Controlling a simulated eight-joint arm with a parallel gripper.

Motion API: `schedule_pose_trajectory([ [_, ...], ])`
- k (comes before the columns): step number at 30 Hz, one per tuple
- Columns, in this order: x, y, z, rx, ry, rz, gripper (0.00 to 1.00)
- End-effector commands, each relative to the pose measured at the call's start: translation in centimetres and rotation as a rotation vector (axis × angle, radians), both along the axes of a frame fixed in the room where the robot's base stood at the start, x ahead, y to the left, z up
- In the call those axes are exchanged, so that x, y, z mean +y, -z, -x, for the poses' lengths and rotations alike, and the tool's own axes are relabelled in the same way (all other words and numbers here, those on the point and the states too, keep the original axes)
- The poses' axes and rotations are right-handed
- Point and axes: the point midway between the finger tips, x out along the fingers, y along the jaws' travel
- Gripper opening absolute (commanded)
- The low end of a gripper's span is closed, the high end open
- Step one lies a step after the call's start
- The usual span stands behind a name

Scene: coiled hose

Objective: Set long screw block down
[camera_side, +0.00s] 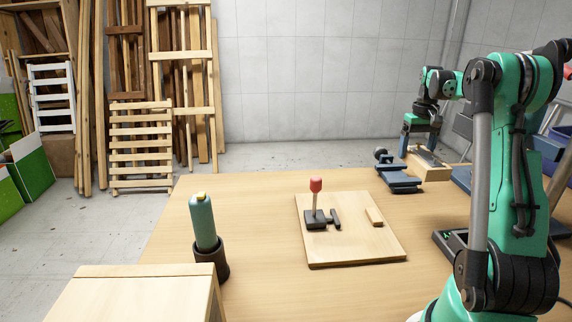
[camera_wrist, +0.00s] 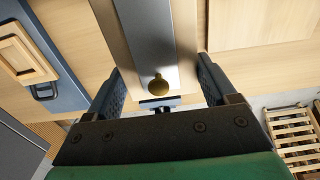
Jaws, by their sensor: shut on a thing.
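The long screw block (camera_wrist: 148,35) is a pale wooden bar with a grey strip along its face and a round brass screw head near its close end. In the wrist view it runs away from me between the two fingers. I cannot tell whether the block's underside touches the table.
A blue vise (camera_side: 398,180) stands just left of the block. A wooden board (camera_side: 345,250) with a red-topped lever (camera_side: 316,186) lies mid-table. A green bottle (camera_side: 203,222) in a dark holder stands at the front left. Table between board and vise is clear.

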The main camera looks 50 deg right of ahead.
Motion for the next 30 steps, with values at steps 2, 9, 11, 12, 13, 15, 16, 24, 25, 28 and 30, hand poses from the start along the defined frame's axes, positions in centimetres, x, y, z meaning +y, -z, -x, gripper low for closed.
schedule_pose_trajectory([
  [2,0.0,2.2,0.0,0.000,0.000,0.000,0.08],
  [9,0.0,7.6,0.0,0.000,0.000,0.000,0.08],
  [11,0.0,8.2,0.0,0.000,0.000,0.000,0.08],
  [12,0.0,8.5,0.0,0.000,0.000,0.000,0.08],
  [13,0.0,8.7,0.0,0.000,0.000,0.000,0.08],
  [15,0.0,9.5,0.0,0.000,0.000,0.000,0.08],
  [16,0.1,10.0,0.0,0.000,0.000,0.000,0.08],
  [24,0.1,12.6,0.0,0.000,0.000,0.000,0.08],
  [25,0.1,12.6,0.0,0.000,0.000,0.000,0.08],
  [28,0.1,12.6,0.0,0.000,0.000,0.000,0.08],
  [30,0.1,12.6,0.0,0.000,0.000,0.000,0.08],
])
